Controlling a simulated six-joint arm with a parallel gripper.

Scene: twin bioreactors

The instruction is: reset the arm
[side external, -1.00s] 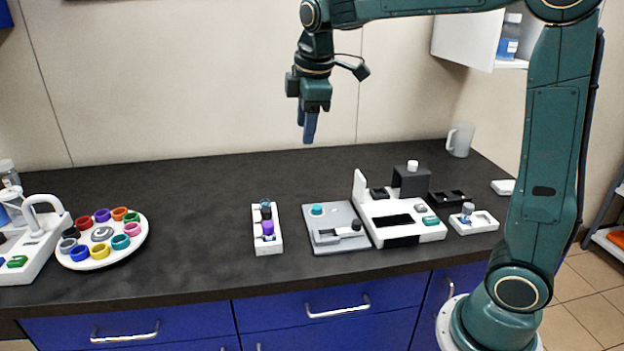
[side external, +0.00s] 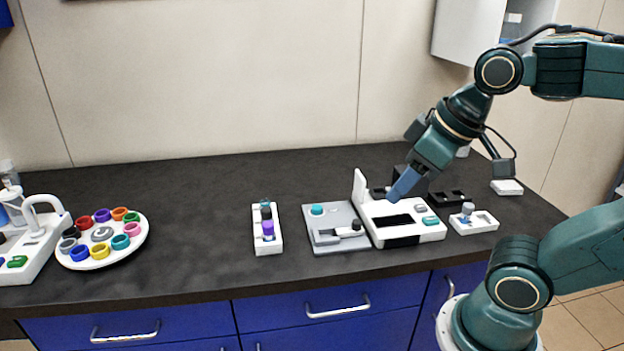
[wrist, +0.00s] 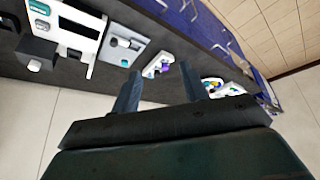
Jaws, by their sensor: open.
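My gripper (side external: 405,184) is tilted down to the left in the side external view, in the air in front of or above the white device with the upright lid (side external: 382,232). I cannot tell its exact height there. In the wrist view my gripper (wrist: 160,90) shows two blue fingers spread apart with nothing between them. The gripper is open and empty. It hides part of the dark block behind the white device.
A grey plate device (side external: 335,243), a white vial rack (side external: 257,245) and a round tray of coloured rings (side external: 92,262) stand to the left. A small white tray (side external: 484,225) stands right. The counter's back middle (side external: 220,180) is clear.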

